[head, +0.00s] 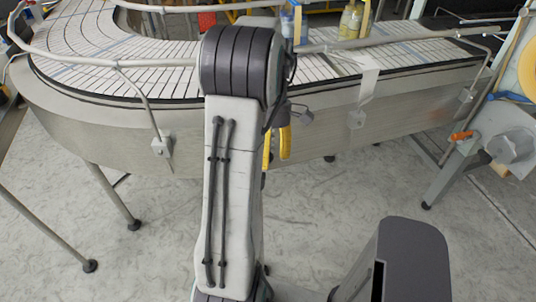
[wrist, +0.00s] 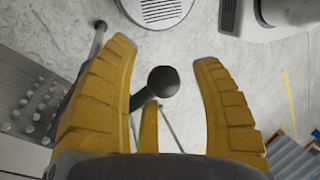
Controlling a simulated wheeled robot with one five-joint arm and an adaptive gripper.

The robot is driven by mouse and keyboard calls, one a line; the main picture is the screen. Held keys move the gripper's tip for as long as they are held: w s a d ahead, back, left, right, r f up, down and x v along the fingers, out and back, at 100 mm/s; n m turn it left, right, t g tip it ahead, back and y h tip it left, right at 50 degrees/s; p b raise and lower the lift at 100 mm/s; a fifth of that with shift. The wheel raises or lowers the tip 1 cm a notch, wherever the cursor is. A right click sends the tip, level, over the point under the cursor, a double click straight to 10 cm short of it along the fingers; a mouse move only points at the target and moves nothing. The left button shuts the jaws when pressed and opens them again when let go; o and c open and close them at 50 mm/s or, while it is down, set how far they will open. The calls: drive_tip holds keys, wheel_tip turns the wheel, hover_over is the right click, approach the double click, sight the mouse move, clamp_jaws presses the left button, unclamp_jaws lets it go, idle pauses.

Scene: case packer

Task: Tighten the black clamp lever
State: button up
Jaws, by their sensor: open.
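A round black knob (wrist: 163,80) on a short dark stem shows in the wrist view; it looks like the end of the black clamp lever. It lies between the spread yellow fingers of my gripper (wrist: 166,50), apart from both outer fingers in the picture. How far it is from them in depth I cannot tell. In the head view, my gripper (head: 276,150) hangs in front of the conveyor's side, partly hidden behind my arm. I cannot make out the black lever in the head view; my arm covers that area.
A curved conveyor (head: 240,128) with a metal side and guide rails crosses the head view. Yellow bottles (head: 350,22) stand at its back. An orange handle (head: 462,135) sits on the frame at right. Floor in front is mostly clear.

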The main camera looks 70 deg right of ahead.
drive_tip(key=shift+f, duration=0.1)
clamp_jaws()
idle(0.7)
